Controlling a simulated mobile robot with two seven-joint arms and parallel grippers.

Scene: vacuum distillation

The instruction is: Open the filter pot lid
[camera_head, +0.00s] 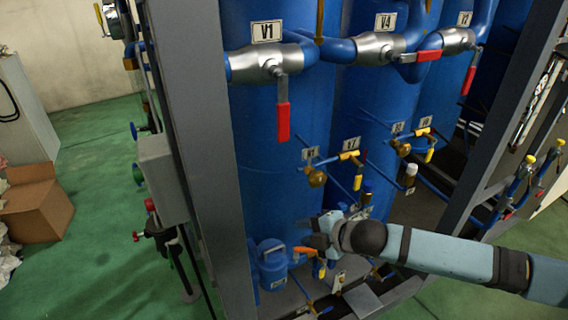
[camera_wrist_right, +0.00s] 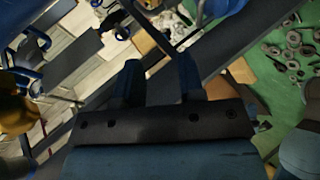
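The filter pot appears to be the small blue pot (camera_head: 272,270) low at the front of the frame, with a rounded blue lid (camera_head: 268,246) that looks shut. My right gripper (camera_head: 314,232) is to the right of the pot and slightly higher, apart from the lid. Its two dark fingers (camera_wrist_right: 158,68) are spread in the right wrist view, with nothing held between them. I cannot make out the pot in the wrist view. My left gripper is not in view.
An orange-handled valve (camera_head: 304,250) sits just right of the pot, below my right gripper. Large blue tanks (camera_head: 275,190) stand behind. A grey post (camera_head: 205,130) rises to the left. Green floor (camera_head: 100,150) and a cardboard box (camera_head: 38,205) lie farther left.

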